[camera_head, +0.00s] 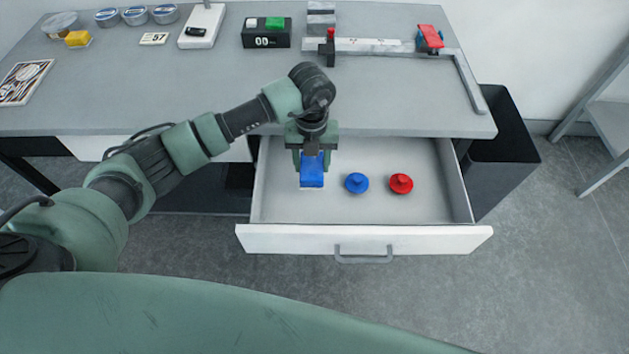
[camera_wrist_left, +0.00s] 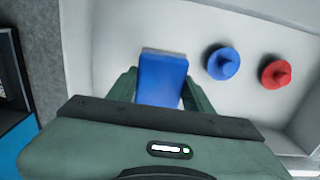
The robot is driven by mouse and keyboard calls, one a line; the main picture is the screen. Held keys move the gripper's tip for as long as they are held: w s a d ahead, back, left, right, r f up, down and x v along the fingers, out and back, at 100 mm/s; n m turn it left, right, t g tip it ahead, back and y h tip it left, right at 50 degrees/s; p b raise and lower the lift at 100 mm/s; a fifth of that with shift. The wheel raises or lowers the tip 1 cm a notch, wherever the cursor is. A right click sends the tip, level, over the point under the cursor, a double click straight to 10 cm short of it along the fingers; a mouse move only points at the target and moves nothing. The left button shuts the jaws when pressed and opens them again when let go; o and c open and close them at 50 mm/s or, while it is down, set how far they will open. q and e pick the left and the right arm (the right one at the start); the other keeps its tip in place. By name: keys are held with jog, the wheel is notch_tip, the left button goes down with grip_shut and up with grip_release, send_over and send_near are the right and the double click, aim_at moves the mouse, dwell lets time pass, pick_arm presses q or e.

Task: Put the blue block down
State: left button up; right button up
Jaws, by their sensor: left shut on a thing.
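The blue block (camera_head: 312,171) is between the fingers of my left gripper (camera_head: 312,162), inside the outline of the open drawer (camera_head: 410,238). My left gripper is shut on it and points down. In the left wrist view the block (camera_wrist_left: 162,80) sits between the two green fingers of the gripper (camera_wrist_left: 160,92). Whether the block touches the drawer floor I cannot tell. My right gripper is in neither view.
A blue knobbed piece (camera_head: 357,183) and a red knobbed piece (camera_head: 401,183) lie in the drawer, right of the block.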

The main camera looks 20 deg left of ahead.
aim_at(312, 191)
pick_arm(q)
notch_tip(312, 191, down, 9)
jog(key=shift+f, duration=0.15)
jog(key=shift+f, duration=0.15)
jog(key=o, duration=1.4)
notch_tip(312, 191, up, 12)
jog(key=shift+r+b, duration=0.2)
jog(key=shift+b, duration=0.15)
